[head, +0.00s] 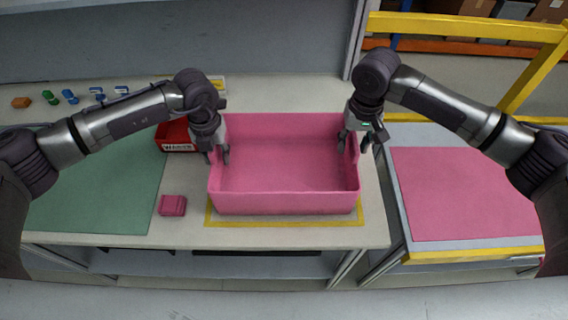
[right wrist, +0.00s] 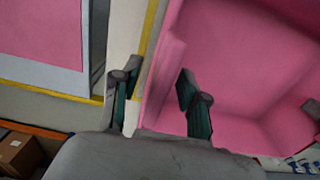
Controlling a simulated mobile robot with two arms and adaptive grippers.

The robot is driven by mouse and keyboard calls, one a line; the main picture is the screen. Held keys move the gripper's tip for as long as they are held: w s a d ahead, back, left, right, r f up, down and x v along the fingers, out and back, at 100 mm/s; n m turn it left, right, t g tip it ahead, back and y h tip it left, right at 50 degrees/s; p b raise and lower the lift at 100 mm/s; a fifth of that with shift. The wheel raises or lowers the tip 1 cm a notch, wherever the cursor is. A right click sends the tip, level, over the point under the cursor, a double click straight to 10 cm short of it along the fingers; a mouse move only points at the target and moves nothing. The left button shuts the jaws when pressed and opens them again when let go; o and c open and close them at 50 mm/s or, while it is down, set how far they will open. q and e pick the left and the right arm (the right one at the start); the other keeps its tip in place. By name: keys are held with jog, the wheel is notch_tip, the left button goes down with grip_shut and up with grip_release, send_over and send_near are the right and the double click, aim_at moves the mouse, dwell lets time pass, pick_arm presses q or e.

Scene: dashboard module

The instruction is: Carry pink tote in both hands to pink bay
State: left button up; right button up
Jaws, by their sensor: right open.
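The pink tote (head: 284,202) is an empty open box standing on the table inside a yellow outline. My left gripper (head: 217,157) is at the tote's left wall, its fingers apart around the rim. My right gripper (head: 355,143) is open at the right wall. In the right wrist view, the fingers of my right gripper (right wrist: 158,102) stand on either side of the tote's wall (right wrist: 165,75), with gaps visible. The pink bay (head: 465,195) is a flat pink area on a separate surface to the right.
A small pink block (head: 172,205) lies left of the tote on the table (head: 290,236). A red labelled bin (head: 177,137) stands behind my left gripper. A green mat (head: 98,195) and several small coloured parts are at left. A yellow rail (head: 465,27) stands behind the bay.

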pick_arm(q)
grip_shut()
pick_arm(e)
grip_shut()
pick_arm(q)
jog(key=shift+r, duration=0.15)
pick_arm(e)
jog(key=shift+r, duration=0.15)
